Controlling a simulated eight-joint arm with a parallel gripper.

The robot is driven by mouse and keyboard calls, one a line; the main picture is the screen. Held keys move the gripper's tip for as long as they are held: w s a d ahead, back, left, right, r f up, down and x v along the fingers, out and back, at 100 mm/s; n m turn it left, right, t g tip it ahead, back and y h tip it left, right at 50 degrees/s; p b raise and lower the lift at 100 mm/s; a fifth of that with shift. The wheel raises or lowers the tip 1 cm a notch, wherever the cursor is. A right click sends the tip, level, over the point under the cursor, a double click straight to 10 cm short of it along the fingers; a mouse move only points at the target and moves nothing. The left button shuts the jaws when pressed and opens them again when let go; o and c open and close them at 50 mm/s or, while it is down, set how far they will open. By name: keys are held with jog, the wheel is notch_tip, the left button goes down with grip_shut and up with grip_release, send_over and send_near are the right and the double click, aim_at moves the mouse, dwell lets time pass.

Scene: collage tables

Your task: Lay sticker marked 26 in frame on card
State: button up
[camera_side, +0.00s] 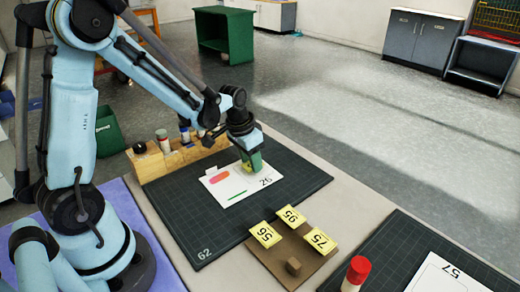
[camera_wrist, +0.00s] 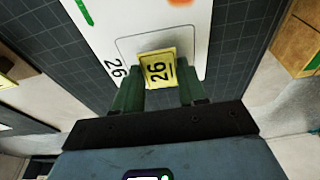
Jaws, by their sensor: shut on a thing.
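The yellow sticker marked 26 (camera_wrist: 158,68) is between the fingertips of my gripper (camera_wrist: 160,92) in the wrist view. My gripper (camera_side: 251,162) is shut on it, over the white card (camera_side: 229,192) in the side view. In the wrist view the card (camera_wrist: 100,22) carries a thin outlined frame (camera_wrist: 125,42) with a printed 26 beside it. The sticker overlaps the frame's area in that view; whether it touches the card I cannot tell. In the side view my gripper mostly hides the sticker and the frame.
The card lies on a dark cutting mat (camera_side: 200,228) marked 62. A brown board (camera_side: 290,254) holds stickers 56 (camera_side: 265,234), 95 (camera_side: 291,217) and 75 (camera_side: 319,240). A wooden rack (camera_side: 178,155) stands behind the mat. A red-capped bottle (camera_side: 356,273) stands at front right, beside another mat.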

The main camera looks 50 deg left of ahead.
jog(key=shift+f, duration=0.4)
dwell(0.8)
jog(key=o, duration=0.9)
jog(key=shift+c, duration=0.2)
jog(key=shift+w+v, duration=0.25)
jog(key=shift+v, duration=0.9)
jog(key=shift+w+v, duration=0.25)
jog(key=shift+v, duration=0.85)
jog(key=shift+w+v, duration=0.25)
jog(key=shift+v, duration=0.9)
jog(key=shift+r, duration=0.2)
